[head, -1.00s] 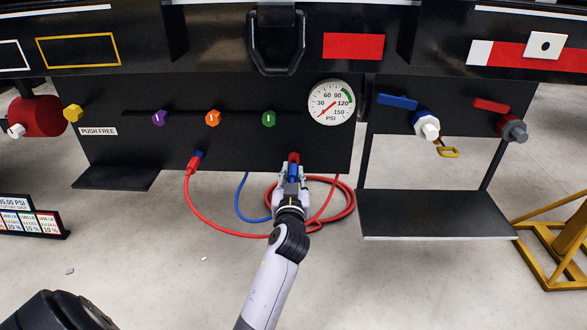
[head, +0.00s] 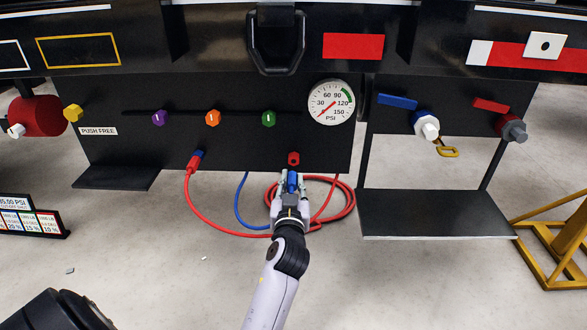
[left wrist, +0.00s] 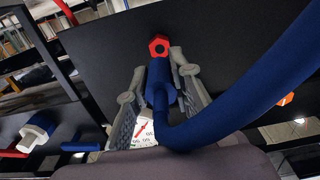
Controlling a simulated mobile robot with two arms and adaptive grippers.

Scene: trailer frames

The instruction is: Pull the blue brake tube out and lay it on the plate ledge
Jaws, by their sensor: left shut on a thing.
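My left gripper (head: 291,184) is shut on the end of the blue brake tube (head: 292,180), just below and in front of the red socket (head: 293,158). In the head view a gap shows between the blue end and the socket. In the left wrist view the blue tube (left wrist: 240,97) curves away to the right, and its end lies between the fingers (left wrist: 163,95) with the red socket (left wrist: 159,46) beyond it. A dark ledge (head: 437,213) hangs at the right, bare on top. A smaller dark ledge (head: 116,177) is at the left. My right gripper is out of view.
A red hose (head: 205,222) runs from a second port and coils under the gripper. Several coloured knobs and a pressure gauge (head: 331,103) sit on the black panel (head: 240,140). A yellow stand (head: 553,250) is at the far right. The floor in front is mostly clear.

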